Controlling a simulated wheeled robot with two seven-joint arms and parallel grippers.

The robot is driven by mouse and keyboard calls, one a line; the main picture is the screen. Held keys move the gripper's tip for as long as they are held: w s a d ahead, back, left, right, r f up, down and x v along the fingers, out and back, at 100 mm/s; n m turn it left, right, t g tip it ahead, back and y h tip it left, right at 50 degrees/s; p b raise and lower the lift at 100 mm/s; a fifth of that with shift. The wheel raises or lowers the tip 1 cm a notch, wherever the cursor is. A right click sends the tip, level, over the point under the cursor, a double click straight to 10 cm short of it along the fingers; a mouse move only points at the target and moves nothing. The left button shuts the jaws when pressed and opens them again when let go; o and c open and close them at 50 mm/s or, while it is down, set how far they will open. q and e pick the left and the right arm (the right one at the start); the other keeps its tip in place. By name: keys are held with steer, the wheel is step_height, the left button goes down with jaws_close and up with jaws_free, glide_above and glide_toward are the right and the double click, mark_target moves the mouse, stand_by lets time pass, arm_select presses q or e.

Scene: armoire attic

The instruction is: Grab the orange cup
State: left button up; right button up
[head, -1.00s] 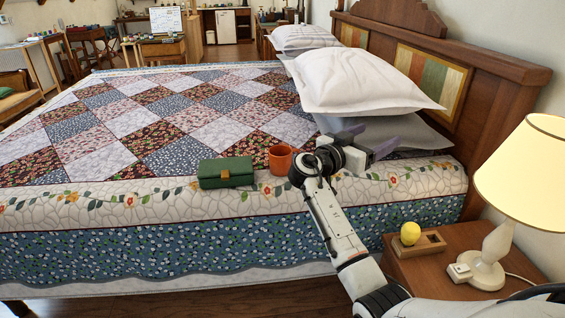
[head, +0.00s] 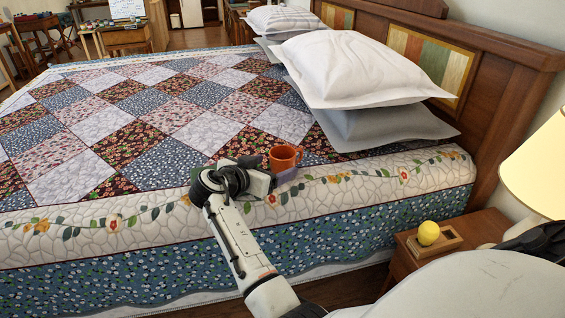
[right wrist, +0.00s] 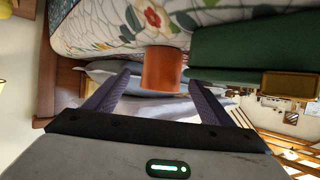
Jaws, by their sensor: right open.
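The orange cup (head: 284,158) stands upright on the bed's near edge, its handle to the right. My right gripper (head: 280,179) is just in front of and left of the cup, low over the quilt's pale border. In the right wrist view, the open right gripper (right wrist: 160,80) has one purple finger on each side of the cup (right wrist: 163,68). The cup is at or just beyond the fingertips; I cannot tell whether they touch it. No cup is held. My left gripper is out of view.
A green case (right wrist: 255,48) lies beside the cup, mostly hidden behind my right wrist in the head view. Pillows (head: 355,70) lie beyond. A nightstand (head: 472,232) at right holds a wooden tray with a yellow ball (head: 428,233) and a lamp (head: 538,165).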

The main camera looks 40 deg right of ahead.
steer(key=x, duration=0.7)
steer(key=shift+w+d+r, duration=0.2)
steer(key=shift+w+r, duration=0.05)
steer(key=shift+c, duration=0.4)
steer(key=shift+r, duration=0.1)
steer(key=c, duration=1.2)
